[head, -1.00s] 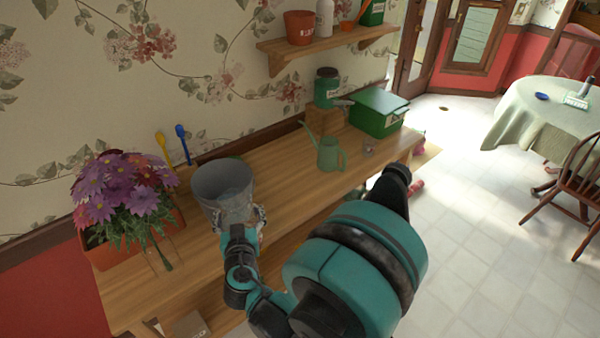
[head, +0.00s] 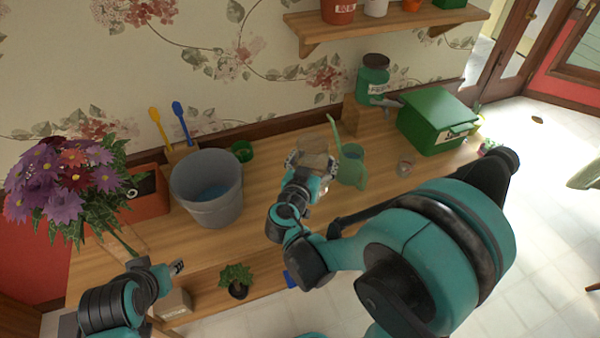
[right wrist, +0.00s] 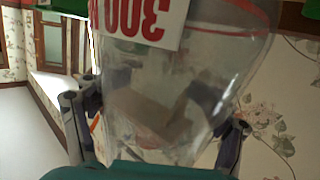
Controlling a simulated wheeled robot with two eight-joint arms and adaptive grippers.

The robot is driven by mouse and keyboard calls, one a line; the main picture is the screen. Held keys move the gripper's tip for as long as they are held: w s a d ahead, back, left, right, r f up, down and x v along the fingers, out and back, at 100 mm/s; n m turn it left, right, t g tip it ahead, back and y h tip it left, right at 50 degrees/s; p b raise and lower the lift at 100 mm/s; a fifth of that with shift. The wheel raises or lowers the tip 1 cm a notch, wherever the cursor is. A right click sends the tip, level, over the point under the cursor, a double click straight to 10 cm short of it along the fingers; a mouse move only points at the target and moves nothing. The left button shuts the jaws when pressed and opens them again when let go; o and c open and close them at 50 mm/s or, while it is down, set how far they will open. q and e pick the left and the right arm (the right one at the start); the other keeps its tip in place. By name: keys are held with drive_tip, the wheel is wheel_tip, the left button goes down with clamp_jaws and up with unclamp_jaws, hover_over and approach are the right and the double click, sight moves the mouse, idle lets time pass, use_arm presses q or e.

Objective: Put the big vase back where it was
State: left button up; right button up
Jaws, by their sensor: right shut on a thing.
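My right gripper (head: 308,165) is shut on a clear glass vase (head: 313,150) above the wooden bench. In the right wrist view the same vase (right wrist: 185,90) fills the middle, between the fingers (right wrist: 160,125). It has a red band and a white label with red "300", which appears upside down. In the head view the vase is partly hidden by the gripper and is just left of the green watering can (head: 351,168). My left gripper (head: 177,267) is low at the bench's front left, apart from the vase; its finger opening is too small to judge.
A grey bucket (head: 207,190) stands left on the bench (head: 255,215), beside purple flowers (head: 65,190) and an orange planter (head: 150,203). A small glass (head: 405,167) and a green box (head: 437,122) are to the right. A potted plant (head: 236,280) is below. Bare bench lies between bucket and vase.

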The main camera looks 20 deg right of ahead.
drive_tip(key=w+a+f+b, duration=0.3)
drive_tip(key=w+f+b, duration=0.2)
drive_tip(key=w+f, duration=0.4)
drive_tip(key=shift+f, duration=0.3)
drive_tip(key=shift+f, duration=0.2)
drive_tip(key=o, duration=1.9)
